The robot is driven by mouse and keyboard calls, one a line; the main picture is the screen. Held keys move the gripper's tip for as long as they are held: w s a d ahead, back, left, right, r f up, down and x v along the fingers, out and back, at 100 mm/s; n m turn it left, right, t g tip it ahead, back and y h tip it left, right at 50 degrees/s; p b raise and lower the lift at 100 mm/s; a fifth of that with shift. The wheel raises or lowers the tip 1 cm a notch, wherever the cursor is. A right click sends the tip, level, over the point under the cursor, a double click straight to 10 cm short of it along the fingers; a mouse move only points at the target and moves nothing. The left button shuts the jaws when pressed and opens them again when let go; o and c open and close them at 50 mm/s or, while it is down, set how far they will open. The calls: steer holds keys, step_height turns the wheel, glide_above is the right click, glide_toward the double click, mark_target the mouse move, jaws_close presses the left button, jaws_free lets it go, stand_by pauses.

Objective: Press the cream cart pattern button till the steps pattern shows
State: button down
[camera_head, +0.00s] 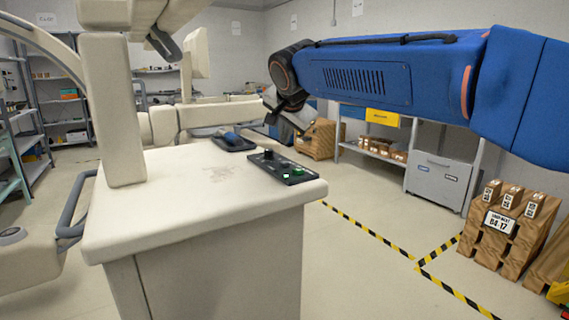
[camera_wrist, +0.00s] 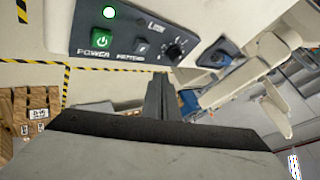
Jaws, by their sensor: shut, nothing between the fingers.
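The cream cart (camera_head: 150,210) stands in front of me with a dark control panel (camera_head: 270,162) on its top. In the wrist view the panel (camera_wrist: 85,20) carries a green POWER button (camera_wrist: 101,41), a small dark button labelled PATTERN (camera_wrist: 141,47) and a black knob (camera_wrist: 174,48). A round white light (camera_wrist: 108,12) shows on the panel. My gripper (camera_wrist: 158,78) is shut and empty, its fingertips apart from the pattern button in the picture. In the head view my gripper (camera_head: 297,120) is above the panel's far side. I cannot make out any steps pattern.
A blue-and-dark device (camera_head: 233,141) lies on the cart top behind the panel. Cream arm parts (camera_head: 110,110) rise at the left and back. Striped tape (camera_head: 370,232) marks open floor.

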mark_target(285, 164)
steer(key=shift+f, duration=1.85)
steer(key=shift+f, duration=0.1)
stand_by(0.6)
steer(key=shift+f, duration=0.3)
steer(key=shift+f, duration=0.55)
stand_by(0.9)
steer(key=shift+r, duration=0.95)
steer(key=shift+r, duration=0.1)
steer(key=shift+r, duration=2.4)
